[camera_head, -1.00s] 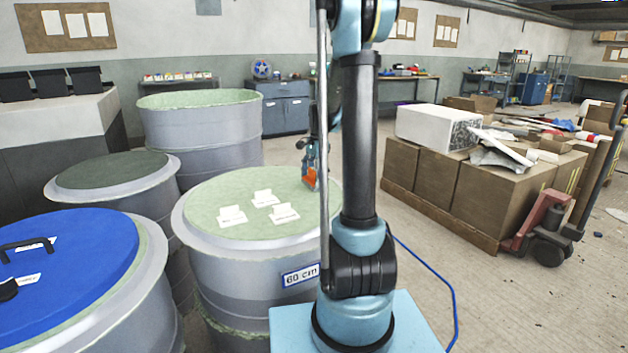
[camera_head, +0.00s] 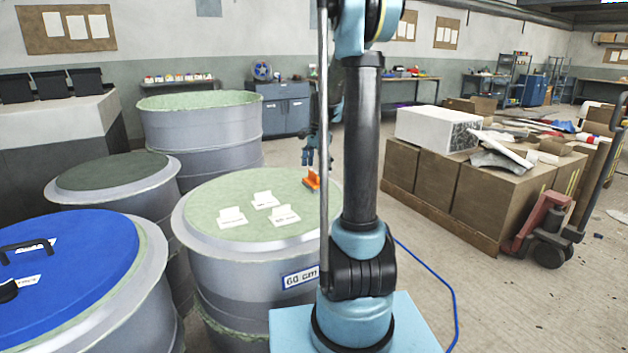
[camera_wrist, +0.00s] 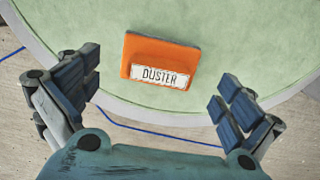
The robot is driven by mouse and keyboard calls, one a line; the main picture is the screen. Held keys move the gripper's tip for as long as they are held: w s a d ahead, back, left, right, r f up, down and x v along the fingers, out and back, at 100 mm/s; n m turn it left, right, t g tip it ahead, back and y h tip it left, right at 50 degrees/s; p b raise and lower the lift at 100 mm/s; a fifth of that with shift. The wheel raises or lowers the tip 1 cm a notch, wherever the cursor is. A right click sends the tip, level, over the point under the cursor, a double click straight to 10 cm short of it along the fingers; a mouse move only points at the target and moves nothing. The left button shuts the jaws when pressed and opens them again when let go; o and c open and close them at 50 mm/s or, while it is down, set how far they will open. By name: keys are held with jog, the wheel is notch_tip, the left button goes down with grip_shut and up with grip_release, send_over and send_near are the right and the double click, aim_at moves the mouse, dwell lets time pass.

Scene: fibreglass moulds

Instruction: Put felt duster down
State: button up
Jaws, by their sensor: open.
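The felt duster (camera_head: 311,181) is an orange block on the pale green top of the grey mould marked 60 cm (camera_head: 230,237), near its right edge. In the wrist view the duster (camera_wrist: 158,60) lies flat on the green top, with its DUSTER label facing up. My gripper (camera_head: 318,160) is above the duster in the head view, apart from it. In the wrist view my gripper (camera_wrist: 158,92) is open, its fingers wide apart with nothing between them. The pole and my arm hide part of the mould's right side.
Three white cards (camera_head: 264,200) lie on the same green top, left of the duster. A blue-lidded drum (camera_head: 75,250) and other grey moulds stand to the left. A pallet of brown boxes (camera_head: 475,185) stands right. A blue cable (camera_head: 440,280) runs over the floor.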

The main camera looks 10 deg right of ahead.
notch_tip(320, 180, up, 7)
jog(key=s+r+n, duration=0.1)
jog(key=s+n, duration=0.3)
jog(key=s, duration=0.6)
jog(key=s+f+n+t, duration=0.1)
jog(key=s+f+n, duration=0.2)
jog(key=s+f, duration=0.2)
jog(key=s+f+n+t, duration=0.1)
jog(key=s+f+n, duration=0.3)
jog(key=s, duration=0.7)
jog(key=s+f+n+h, duration=0.1)
jog(key=s+f+n, duration=0.2)
jog(key=s, duration=0.6)
notch_tip(320, 180, down, 3)
jog(key=shift+a+r+n+t, duration=0.15)
jog(key=shift+n+t, duration=0.15)
jog(key=shift+t, duration=0.1)
jog(key=shift+w+f, duration=0.2)
jog(key=shift+w, duration=0.25)
jog(key=shift+s+r, duration=0.1)
